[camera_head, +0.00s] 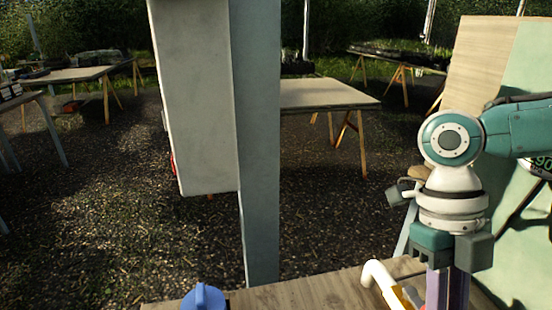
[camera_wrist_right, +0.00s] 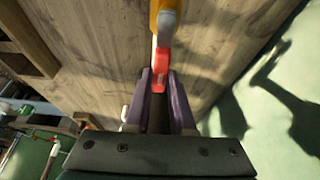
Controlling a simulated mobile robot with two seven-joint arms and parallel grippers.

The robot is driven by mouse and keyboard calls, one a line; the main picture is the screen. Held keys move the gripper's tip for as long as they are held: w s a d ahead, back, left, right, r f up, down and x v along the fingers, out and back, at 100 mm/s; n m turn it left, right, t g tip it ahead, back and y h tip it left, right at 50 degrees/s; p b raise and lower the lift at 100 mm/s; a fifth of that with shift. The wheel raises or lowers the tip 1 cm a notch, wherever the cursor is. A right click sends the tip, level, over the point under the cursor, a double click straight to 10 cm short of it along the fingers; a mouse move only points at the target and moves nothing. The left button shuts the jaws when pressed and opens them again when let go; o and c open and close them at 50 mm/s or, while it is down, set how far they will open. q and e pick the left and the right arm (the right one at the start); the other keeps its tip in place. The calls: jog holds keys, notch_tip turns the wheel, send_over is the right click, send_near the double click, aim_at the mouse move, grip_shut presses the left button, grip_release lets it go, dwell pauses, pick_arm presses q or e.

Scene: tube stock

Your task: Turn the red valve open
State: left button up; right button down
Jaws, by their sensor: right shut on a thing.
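The red valve handle (camera_wrist_right: 163,61) shows in the right wrist view, pointing towards me from a yellow valve body (camera_wrist_right: 168,8). My right gripper (camera_wrist_right: 160,84) is shut on the near end of the red handle, its purple fingers on either side of it. In the head view my right gripper (camera_head: 447,290) points down at the lower right, its tips cut off by the frame. A white bent pipe (camera_head: 377,271) and a yellow part (camera_head: 392,297) stand just left of it; the red handle is hidden there. My left gripper is not in view.
A wooden bench top (camera_head: 315,290) runs along the bottom, with a blue object (camera_head: 204,297) at its front. A grey post (camera_head: 258,150) with a pale box (camera_head: 195,100) rises behind it. A pale green panel (camera_head: 525,240) stands close on the right. Trestle tables are farther back.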

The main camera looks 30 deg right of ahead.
dwell(0.4)
jog(key=c, duration=0.8)
grip_release()
jog(key=shift+o, duration=0.2)
jog(key=v, duration=1)
jog(key=shift+f, duration=0.1)
